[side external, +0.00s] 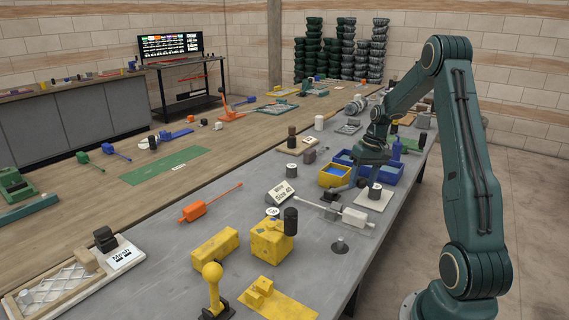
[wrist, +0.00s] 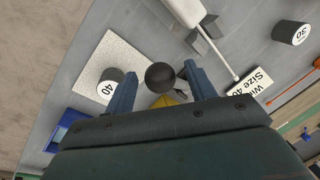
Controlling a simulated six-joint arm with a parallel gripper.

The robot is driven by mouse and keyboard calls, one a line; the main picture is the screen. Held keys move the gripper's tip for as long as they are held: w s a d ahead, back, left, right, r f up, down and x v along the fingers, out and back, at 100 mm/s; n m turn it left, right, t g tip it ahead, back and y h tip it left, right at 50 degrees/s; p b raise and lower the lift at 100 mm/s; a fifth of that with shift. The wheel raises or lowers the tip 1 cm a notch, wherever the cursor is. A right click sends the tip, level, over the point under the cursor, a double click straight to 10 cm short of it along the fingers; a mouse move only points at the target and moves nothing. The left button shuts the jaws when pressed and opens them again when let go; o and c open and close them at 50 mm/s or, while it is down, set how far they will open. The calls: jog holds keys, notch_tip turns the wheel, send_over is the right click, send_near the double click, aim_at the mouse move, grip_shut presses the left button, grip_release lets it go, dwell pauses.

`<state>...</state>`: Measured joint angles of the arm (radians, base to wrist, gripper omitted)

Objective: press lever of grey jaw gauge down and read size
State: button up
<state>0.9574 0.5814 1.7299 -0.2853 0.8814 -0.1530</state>
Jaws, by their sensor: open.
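What looks like the grey jaw gauge shows as small grey blocks (side external: 336,211) beside a white block (side external: 355,216), with a thin rod running left. In the wrist view, the grey blocks (wrist: 204,36) sit beside the rounded white body (wrist: 183,10). A black ball knob (wrist: 160,77) appears between the fingertips of my gripper (wrist: 160,85), with clear gaps at both sides. I cannot tell what the knob joins below. My gripper (side external: 358,184) is open and low over the table in the side view. A sign (wrist: 251,83) reads "Size 40" in part.
A dark cylinder marked 40 (wrist: 109,83) stands on a pale pad (wrist: 88,62). A cylinder marked 30 (wrist: 290,33) is at right. A yellow cube (side external: 271,244) stands toward the front.

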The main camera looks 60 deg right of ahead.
jog(key=shift+w+a+f, duration=0.1)
jog(key=shift+a+f, duration=0.05)
jog(key=shift+f, duration=0.75)
jog(key=shift+w+a+f, duration=0.1)
jog(key=shift+a+f, duration=0.05)
jog(key=shift+f, duration=0.7)
grip_shut()
